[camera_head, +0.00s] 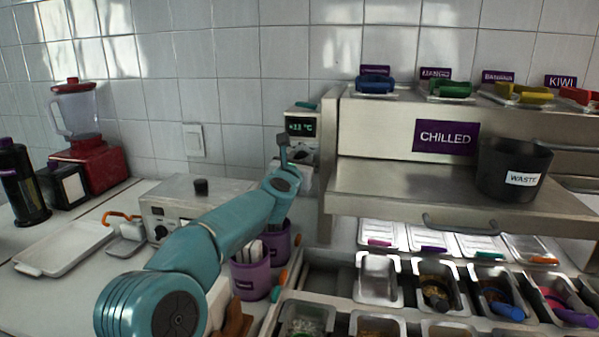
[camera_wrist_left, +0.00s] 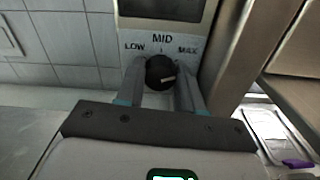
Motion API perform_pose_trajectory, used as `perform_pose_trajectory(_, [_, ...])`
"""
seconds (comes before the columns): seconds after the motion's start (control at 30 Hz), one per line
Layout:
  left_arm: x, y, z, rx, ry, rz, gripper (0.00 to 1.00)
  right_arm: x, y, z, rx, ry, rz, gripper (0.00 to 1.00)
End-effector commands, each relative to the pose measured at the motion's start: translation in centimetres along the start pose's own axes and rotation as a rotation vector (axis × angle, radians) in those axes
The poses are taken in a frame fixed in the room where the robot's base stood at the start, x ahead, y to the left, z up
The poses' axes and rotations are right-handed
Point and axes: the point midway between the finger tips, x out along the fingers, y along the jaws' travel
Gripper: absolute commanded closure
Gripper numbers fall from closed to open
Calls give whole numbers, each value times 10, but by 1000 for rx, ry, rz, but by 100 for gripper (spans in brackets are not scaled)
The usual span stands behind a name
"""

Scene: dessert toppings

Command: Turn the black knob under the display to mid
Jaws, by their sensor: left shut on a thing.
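The black knob (camera_wrist_left: 158,70) sits under the dark display (camera_wrist_left: 161,9) in the left wrist view. LOW, MID and MAX (camera_wrist_left: 187,49) are printed around it. A white mark on its lower right face runs nearly sideways, not up at MID. My left gripper (camera_wrist_left: 160,80) has one finger on each side of the knob and is shut on it. In the head view the display (camera_head: 300,126) reads about +11 °C, with small digits hard to read. There my left gripper (camera_head: 284,150) is in front of the panel and hides the knob. My right gripper is not in view.
The steel CHILLED shelf unit (camera_head: 400,130) stands close to the right of the display, with a black waste bin (camera_head: 512,165) on it. Purple cups (camera_head: 250,280) and topping trays (camera_head: 378,280) lie below. A steel appliance (camera_head: 165,205) and red blender (camera_head: 85,150) are left.

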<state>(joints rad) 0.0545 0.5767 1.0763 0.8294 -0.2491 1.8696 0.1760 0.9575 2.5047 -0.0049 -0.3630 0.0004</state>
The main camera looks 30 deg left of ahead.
Motion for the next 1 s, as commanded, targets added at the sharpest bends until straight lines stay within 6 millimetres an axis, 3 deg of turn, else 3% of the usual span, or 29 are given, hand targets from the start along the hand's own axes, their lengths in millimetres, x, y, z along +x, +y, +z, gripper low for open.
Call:
perform_pose_trajectory(0.3, [0,0,-2,-302,-1,0,94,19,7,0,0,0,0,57])
perform_pose_trajectory(1.0, [0,-1,-1,-929,1,-1,94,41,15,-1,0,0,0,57])
